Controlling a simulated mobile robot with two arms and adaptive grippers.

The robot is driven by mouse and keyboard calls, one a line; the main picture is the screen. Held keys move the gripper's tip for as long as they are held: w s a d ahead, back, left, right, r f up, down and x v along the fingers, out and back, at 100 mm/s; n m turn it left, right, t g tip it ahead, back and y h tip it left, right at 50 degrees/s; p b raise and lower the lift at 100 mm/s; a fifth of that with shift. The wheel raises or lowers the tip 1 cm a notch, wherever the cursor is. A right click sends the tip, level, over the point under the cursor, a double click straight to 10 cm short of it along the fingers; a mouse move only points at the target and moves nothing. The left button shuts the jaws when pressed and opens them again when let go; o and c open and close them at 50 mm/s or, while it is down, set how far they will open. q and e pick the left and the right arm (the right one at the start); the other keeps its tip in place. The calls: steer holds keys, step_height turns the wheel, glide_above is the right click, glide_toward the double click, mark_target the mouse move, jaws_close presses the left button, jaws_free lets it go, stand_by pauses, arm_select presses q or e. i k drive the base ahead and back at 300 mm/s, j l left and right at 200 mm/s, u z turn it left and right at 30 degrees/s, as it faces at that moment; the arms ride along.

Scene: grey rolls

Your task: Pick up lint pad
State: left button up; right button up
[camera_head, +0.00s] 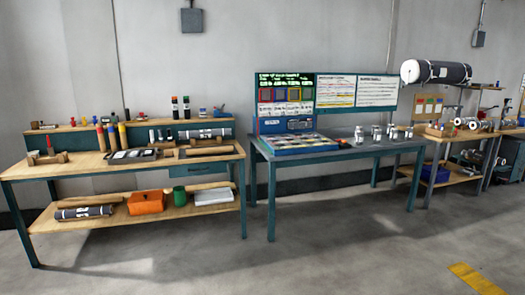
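Neither of my grippers shows in the head view. I cannot tell for sure which thing is the lint pad; things are small at this distance.
A grey-topped table (345,150) stands in the middle with a display panel (286,95), a gridded board (298,143) and several metal canisters (376,132). A large dark roll (436,72) sits high at the right. The grey floor in front (320,250) is clear.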

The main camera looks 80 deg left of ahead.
mark_target(168, 154)
steer(key=u, duration=3.45)
steer(key=i+z, duration=0.15)
steer(key=i, duration=2.8)
